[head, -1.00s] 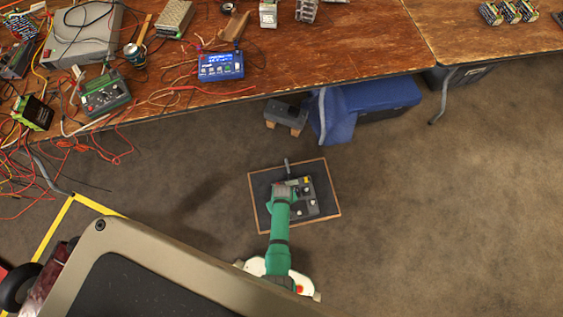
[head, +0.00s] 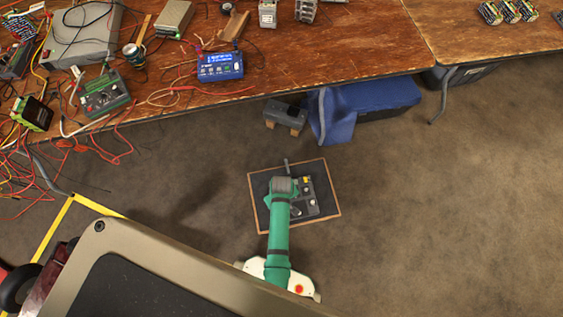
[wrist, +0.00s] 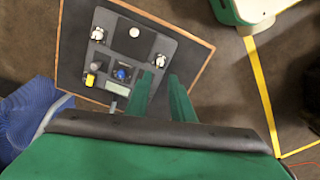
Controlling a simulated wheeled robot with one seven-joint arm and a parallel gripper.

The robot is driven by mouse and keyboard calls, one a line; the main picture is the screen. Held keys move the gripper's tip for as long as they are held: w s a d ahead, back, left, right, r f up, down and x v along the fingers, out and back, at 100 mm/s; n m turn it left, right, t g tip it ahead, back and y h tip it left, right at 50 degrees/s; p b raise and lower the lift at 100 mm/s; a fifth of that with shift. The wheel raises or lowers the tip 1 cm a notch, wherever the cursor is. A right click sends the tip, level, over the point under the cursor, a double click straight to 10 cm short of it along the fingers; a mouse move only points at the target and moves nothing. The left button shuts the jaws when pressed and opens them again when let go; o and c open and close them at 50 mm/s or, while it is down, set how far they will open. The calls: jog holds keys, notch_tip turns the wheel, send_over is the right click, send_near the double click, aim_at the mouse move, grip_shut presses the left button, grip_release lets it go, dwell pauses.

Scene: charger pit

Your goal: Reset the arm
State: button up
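My green arm reaches over a dark, wood-edged board (head: 325,209) on the floor in the head view. A grey control panel (head: 310,200) with knobs lies on the board, partly covered by the arm. In the wrist view the panel (wrist: 122,50) shows a yellow knob, a blue knob and several light ones. My gripper (wrist: 160,74) shows there as two green fingers with a gap between them and nothing visible in it. The fingertips appear near the panel's edge; I cannot tell the height above it. In the head view the fingers are hidden by the arm.
A wooden workbench (head: 340,45) with wires and devices spans the top. A grey block with wooden feet (head: 286,115) and a blue box with cloth (head: 380,98) sit beneath its edge. Yellow tape (head: 52,230) marks the left floor. Carpet to the right is clear.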

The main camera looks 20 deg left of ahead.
jog(key=shift+r, duration=0.15)
jog(key=shift+s, duration=0.15)
dwell(0.4)
jog(key=s+d+r+m+t+y, duration=0.1)
jog(key=s+d+r+m+t, duration=0.3)
jog(key=s+d+r+t, duration=0.4)
jog(key=s+d+r+m+t, duration=0.1)
jog(key=s+r+m+t, duration=0.1)
jog(key=r, duration=1.5)
jog(key=s+d+r+m+t+h, duration=0.1)
jog(key=s+r+m+t, duration=0.2)
jog(key=r, duration=1.4)
jog(key=shift+s+d+r+m+t, duration=0.25)
jog(key=shift+m+t, duration=0.15)
jog(key=shift+t, duration=0.8)
